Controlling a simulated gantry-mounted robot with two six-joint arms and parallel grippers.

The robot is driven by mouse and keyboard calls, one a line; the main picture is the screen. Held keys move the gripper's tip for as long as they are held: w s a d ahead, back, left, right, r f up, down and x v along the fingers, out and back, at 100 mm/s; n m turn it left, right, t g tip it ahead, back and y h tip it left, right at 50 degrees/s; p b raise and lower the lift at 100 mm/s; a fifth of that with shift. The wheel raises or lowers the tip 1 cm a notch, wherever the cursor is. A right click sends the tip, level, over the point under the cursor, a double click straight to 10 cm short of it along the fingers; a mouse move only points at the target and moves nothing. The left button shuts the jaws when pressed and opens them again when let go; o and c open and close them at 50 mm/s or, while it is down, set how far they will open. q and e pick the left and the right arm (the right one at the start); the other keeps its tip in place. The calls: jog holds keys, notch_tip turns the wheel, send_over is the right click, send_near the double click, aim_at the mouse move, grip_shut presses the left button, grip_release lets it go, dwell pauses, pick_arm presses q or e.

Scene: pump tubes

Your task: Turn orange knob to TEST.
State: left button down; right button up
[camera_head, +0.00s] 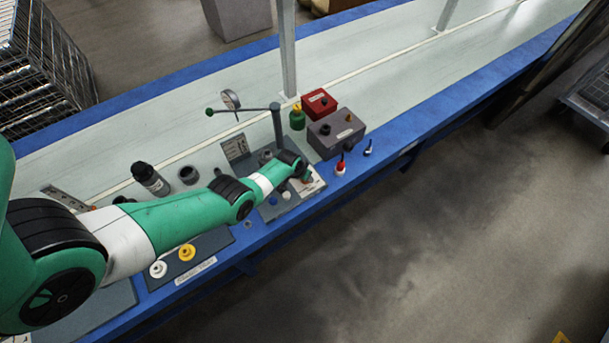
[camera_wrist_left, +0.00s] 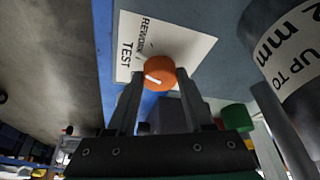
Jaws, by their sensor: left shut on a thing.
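The orange knob (camera_wrist_left: 158,74) shows in the left wrist view, in front of a white label (camera_wrist_left: 140,45). The label reads TEST and what looks like REWORK, partly hidden. A short white mark on the knob runs slantwise near its left side. My left gripper (camera_wrist_left: 158,84) has one finger on each side of the knob and is shut on it. In the head view my left arm reaches over the panel, its wrist (camera_head: 290,162) beside a white label (camera_head: 312,186); the knob cannot be made out there. My right gripper is not in view.
A grey box (camera_head: 336,134), a red box (camera_head: 319,103) and a green container (camera_head: 297,118) stand just beyond the wrist. White (camera_head: 158,269) and yellow (camera_head: 187,252) knobs lie nearer, below the arm.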

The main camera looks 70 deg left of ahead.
pick_arm(q)
jog(key=shift+d+n+g+y+b, duration=0.1)
jog(key=shift+n+g+y+b, duration=0.2)
jog(key=shift+n, duration=0.8)
jog(key=shift+n+g+y+b, duration=0.2)
jog(key=shift+n+g+b, duration=0.15)
jog(key=shift+n, duration=0.75)
jog(key=shift+c, duration=1.4)
grip_release()
jog(key=shift+w, duration=0.1)
jog(key=p+v, duration=1.1)
jog(key=p, duration=0.2)
jog(key=shift+r, duration=0.25)
